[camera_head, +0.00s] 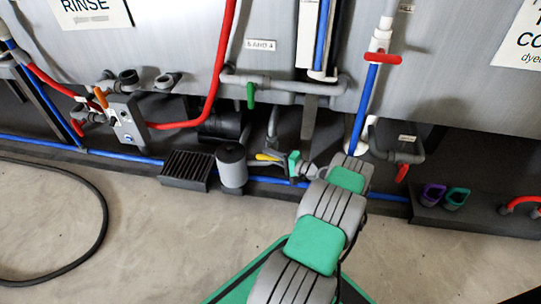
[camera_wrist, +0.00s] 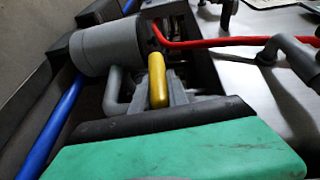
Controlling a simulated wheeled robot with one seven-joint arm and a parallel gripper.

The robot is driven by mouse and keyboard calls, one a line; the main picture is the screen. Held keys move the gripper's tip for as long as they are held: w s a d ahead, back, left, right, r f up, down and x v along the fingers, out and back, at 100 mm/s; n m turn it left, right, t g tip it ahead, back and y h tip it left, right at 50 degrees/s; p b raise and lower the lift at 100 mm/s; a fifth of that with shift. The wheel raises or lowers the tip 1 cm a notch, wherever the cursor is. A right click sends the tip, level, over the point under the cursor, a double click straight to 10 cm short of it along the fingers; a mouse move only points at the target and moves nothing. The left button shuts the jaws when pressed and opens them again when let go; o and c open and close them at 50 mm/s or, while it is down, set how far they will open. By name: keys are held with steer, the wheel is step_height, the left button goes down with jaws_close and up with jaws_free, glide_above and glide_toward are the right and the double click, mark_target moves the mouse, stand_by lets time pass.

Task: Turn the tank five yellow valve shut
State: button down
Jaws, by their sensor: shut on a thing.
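The yellow valve handle (camera_head: 268,157) shows low in front of the tanks in the head view, just right of a grey cylinder. In the wrist view the yellow handle (camera_wrist: 157,80) stands up just beyond the green and black body of my gripper (camera_wrist: 165,98). My gripper (camera_head: 280,158) is at the valve in the head view and is shut on the yellow handle. The fingertips are partly hidden by the gripper body and the handle.
The grey cylinder (camera_head: 232,165) and a black grate box (camera_head: 187,168) stand left of the valve. A green valve handle (camera_head: 250,96) is above, and red handles (camera_head: 382,58) are to the right. Blue pipe (camera_head: 125,152) runs along the base. The floor in front is clear except for a black hose (camera_head: 100,215).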

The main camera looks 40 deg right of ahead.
steer(key=shift+w+a, duration=0.1)
steer(key=c, duration=1.5)
jaws_free()
steer(key=shift+o, duration=1.1)
